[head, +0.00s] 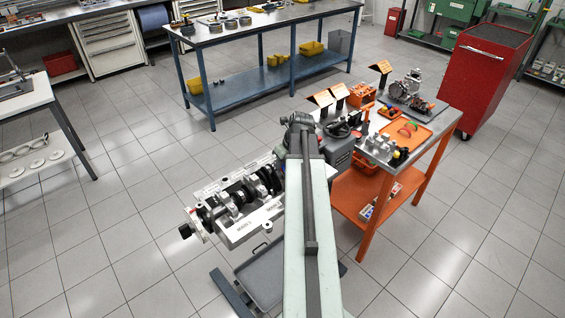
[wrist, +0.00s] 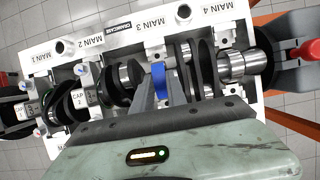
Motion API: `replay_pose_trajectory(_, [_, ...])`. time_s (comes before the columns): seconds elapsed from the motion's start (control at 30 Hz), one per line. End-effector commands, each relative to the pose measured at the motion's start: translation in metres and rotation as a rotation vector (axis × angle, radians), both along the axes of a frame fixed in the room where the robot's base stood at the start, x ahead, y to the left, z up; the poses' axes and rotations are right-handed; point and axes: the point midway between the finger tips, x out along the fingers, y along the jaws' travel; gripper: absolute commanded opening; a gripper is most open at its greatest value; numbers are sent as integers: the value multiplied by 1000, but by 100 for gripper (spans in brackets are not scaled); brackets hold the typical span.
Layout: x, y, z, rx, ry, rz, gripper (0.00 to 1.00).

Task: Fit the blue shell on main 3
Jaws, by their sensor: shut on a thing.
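The blue shell (wrist: 158,79) is between the fingertips of my gripper (wrist: 160,92) in the wrist view. My gripper is shut on it and points at the engine block (wrist: 103,40) beside the MAIN 3 label. The blue shell overlaps the main 3 area in the picture, between dark crankshaft webs; I cannot tell whether it touches anything. The crankshaft (wrist: 118,77) lies along the block, with bright journals showing. The engine block (head: 262,215) also shows in the head view, left of my arm, which hides my gripper there.
Caps marked CAP 2 (wrist: 82,98) and CAP 1 sit at the left of the block. An orange workbench (head: 428,150) stands right of the block, with an orange tray (head: 418,138) holding red and green pieces. A red cabinet (head: 485,75) stands behind.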

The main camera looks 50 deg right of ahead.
Motion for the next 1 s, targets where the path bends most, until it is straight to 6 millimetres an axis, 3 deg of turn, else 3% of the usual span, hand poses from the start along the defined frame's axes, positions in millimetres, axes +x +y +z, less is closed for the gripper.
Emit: replay_pose_trajectory(1.0, [0,0,-1,0,0,1,0])
